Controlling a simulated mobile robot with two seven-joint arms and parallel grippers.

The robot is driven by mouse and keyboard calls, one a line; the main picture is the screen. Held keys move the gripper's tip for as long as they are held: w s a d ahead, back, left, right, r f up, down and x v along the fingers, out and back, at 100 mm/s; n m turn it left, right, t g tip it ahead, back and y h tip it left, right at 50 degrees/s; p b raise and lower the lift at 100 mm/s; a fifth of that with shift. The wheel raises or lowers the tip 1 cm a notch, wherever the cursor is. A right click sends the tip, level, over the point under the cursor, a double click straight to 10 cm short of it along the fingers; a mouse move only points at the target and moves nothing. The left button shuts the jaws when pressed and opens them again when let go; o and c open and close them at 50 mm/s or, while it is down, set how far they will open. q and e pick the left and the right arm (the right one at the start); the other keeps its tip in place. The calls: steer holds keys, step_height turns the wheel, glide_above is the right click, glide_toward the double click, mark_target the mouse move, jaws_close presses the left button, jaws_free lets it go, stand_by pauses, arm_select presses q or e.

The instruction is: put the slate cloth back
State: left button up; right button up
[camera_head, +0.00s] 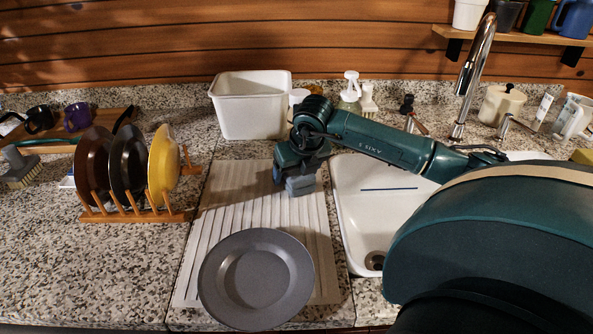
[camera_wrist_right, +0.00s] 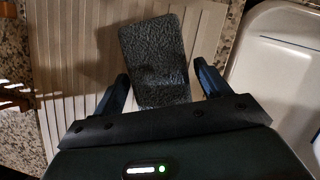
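The slate cloth (camera_wrist_right: 152,45) is a dark grey, rough-textured rectangle in the right wrist view, over the ribbed drainboard (camera_head: 225,215). My right gripper (camera_head: 294,178) points down above the drainboard, left of the sink. Its fingers are spread apart in the right wrist view (camera_wrist_right: 163,84), one on each side of the cloth's near end, with gaps between. I cannot tell how high the fingers are above the board. In the head view the gripper hides most of the cloth. My left gripper is not in view.
A grey plate (camera_head: 257,280) lies on the drainboard's near end. A wooden rack with plates (camera_head: 162,178) stands at left. A white bin (camera_head: 252,105) stands behind the drainboard. The white sink (camera_head: 350,205) and tap (camera_head: 474,75) are at right.

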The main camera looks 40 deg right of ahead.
steer(key=shift+o, duration=0.2)
steer(key=shift+r, duration=0.45)
steer(key=v, duration=1.1)
steer(key=shift+r, duration=0.25)
steer(key=shift+s, duration=0.15)
